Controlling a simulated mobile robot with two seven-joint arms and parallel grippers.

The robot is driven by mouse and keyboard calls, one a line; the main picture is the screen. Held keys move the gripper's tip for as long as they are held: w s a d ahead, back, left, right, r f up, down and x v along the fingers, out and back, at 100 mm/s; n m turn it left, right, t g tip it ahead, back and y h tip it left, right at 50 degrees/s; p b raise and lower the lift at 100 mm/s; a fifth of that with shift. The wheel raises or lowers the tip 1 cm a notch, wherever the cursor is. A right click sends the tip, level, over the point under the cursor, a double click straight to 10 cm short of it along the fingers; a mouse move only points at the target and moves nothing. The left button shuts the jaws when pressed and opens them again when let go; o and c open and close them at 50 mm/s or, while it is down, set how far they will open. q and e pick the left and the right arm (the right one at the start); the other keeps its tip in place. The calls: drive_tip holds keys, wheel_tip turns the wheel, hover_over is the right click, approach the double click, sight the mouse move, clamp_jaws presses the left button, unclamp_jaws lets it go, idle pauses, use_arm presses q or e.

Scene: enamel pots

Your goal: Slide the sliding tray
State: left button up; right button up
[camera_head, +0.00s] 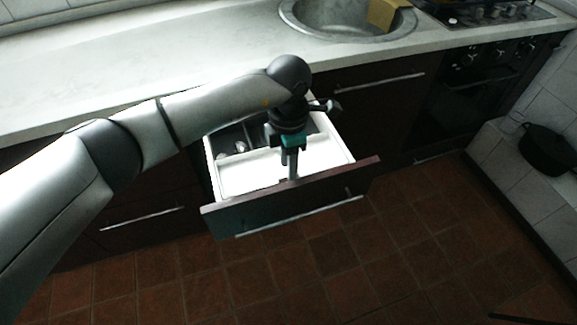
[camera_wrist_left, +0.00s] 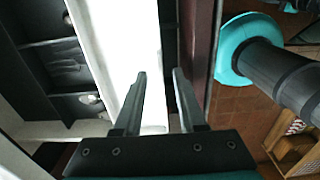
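The white sliding tray (camera_head: 245,174) lies in the front part of the pulled-out drawer (camera_head: 250,218), just behind its dark front panel. In the left wrist view the tray (camera_wrist_left: 128,45) is a bright white band running alongside the dark drawer front. My left gripper (camera_head: 291,176) points down into the drawer at the tray's front side. In the left wrist view its two fingers (camera_wrist_left: 160,76) are apart, with the white tray edge and a dark gap showing between them. Whether either finger touches the tray cannot be told. My right gripper is not in view.
A dark divided insert (camera_head: 232,140) with small items lies behind the tray; it also shows in the left wrist view (camera_wrist_left: 55,50). The counter (camera_head: 130,65) with a sink (camera_head: 345,20) is above. A black pot (camera_head: 548,152) stands at the right.

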use_arm(q)
wheel_tip(320, 180, up, 13)
drive_tip(key=p, duration=0.2)
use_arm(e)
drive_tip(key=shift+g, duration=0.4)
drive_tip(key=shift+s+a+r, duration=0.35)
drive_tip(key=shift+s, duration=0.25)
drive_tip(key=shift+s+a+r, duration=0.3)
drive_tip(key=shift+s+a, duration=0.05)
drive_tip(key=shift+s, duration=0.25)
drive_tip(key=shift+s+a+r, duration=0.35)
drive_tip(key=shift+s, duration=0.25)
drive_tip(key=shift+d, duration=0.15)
